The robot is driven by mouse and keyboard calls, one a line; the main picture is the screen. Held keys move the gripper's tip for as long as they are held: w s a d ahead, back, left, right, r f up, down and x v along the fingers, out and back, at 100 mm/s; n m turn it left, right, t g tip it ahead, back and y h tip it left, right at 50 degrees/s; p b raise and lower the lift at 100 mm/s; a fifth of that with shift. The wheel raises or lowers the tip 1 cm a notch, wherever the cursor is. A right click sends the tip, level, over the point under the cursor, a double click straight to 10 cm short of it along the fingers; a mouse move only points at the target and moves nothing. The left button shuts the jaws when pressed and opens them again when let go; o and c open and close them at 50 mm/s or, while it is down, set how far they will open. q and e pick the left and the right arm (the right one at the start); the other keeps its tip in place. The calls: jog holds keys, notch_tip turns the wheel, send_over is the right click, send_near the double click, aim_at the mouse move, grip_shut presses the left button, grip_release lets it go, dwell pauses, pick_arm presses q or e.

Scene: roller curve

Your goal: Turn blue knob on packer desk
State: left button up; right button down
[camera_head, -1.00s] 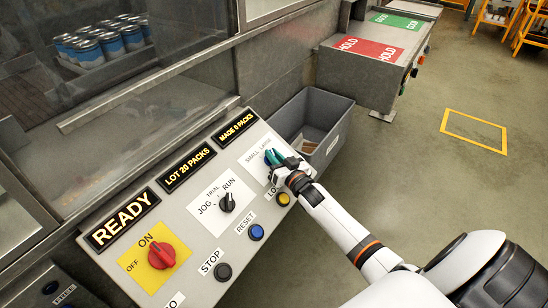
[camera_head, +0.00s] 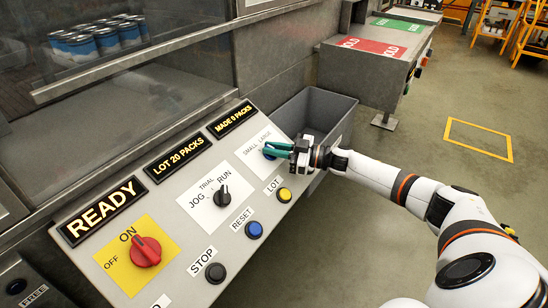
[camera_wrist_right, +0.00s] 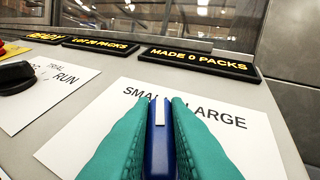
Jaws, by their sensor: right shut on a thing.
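The packer desk (camera_head: 180,270) is a sloped grey panel with labelled controls. The blue knob (camera_head: 268,154) sits on the white SMALL/LARGE plate at the panel's right end. My right gripper (camera_head: 272,149) is shut on it, with teal fingers on both sides. In the right wrist view the blue knob (camera_wrist_right: 158,130) stands between the two teal fingers, its white pointer stripe facing up, between the words SMALL and LARGE. The fingers partly hide the plate. My left gripper is not in view.
The black JOG/TRIAL/RUN selector (camera_head: 222,196), red ON/OFF switch (camera_head: 146,251), blue RESET button (camera_head: 254,230), black STOP button (camera_head: 215,273) and yellow LOT button (camera_head: 284,195) are nearby. A grey bin (camera_head: 335,106) stands behind the panel's right end.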

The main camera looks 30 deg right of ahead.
jog(key=shift+s+f+n+g+y+b, duration=0.1)
jog(key=shift+f+n+g+y+b, duration=0.15)
jog(key=shift+n+g+b, duration=0.25)
jog(key=shift+f+n+g+y+b, duration=0.15)
jog(key=shift+n+g+y+b, duration=0.1)
jog(key=shift+n+g, duration=0.3)
jog(key=c, duration=1.4)
grip_release()
jog(key=shift+s+r, duration=0.1)
jog(key=shift+w, duration=0.2)
jog(key=b+v, duration=0.1)
jog(key=v, duration=1.1)
jog(key=shift+d+b, duration=0.1)
jog(key=shift+b, duration=0.2)
